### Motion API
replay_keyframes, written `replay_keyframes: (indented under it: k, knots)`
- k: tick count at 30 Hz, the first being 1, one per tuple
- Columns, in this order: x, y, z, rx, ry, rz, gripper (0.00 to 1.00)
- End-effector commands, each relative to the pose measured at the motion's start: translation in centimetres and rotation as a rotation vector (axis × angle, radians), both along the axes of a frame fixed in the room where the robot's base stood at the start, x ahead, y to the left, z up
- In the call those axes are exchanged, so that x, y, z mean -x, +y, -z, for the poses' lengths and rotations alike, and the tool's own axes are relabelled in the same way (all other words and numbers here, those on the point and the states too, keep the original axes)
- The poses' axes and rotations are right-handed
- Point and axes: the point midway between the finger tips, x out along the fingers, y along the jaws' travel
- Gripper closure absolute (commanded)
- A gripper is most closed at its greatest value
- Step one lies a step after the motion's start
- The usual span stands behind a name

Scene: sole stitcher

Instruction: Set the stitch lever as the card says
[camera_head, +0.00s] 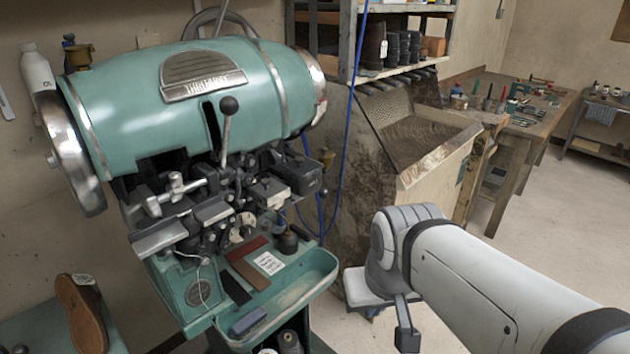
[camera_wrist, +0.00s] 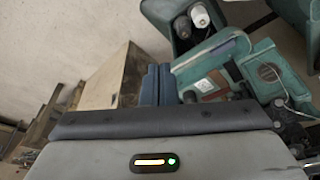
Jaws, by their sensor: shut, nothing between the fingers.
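The green sole stitcher (camera_head: 130,110) stands at the left of the head view. A lever (camera_head: 226,130) with a black ball knob rises nearly upright in front of a dark slot in its casing. A small white card (camera_head: 269,263) with dark print too small to read lies on the machine's green tray (camera_head: 310,275). A white card (camera_wrist: 203,86) also shows in the wrist view. In the wrist view my gripper (camera_wrist: 158,68) has its two dark blue fingers close together, with nothing between them. My arm is at the lower right of the head view, apart from the lever.
Dark and reddish strips (camera_head: 247,268) and a blue block (camera_head: 249,321) lie on the tray. A blue cord (camera_head: 350,120) hangs right of the machine. A wooden bin (camera_head: 425,150) and workbench (camera_head: 530,120) stand behind. Floor at right is open.

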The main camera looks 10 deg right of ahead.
Motion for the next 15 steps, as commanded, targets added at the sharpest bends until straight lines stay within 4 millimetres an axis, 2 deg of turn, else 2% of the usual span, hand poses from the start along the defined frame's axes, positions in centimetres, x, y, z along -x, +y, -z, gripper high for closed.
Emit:
replay_keyframes:
  k: [5,8,11,15]
  knots:
    - [-0.3,-0.2,0.1,0.008,-0.007,-0.006,1.0]
    - [-2.0,-0.6,0.3,0.051,-0.051,-0.044,1.0]
    - [-5.4,-2.3,0.6,0.143,-0.138,-0.127,1.0]
    - [-11.7,-5.4,1.0,0.33,-0.302,-0.323,1.0]
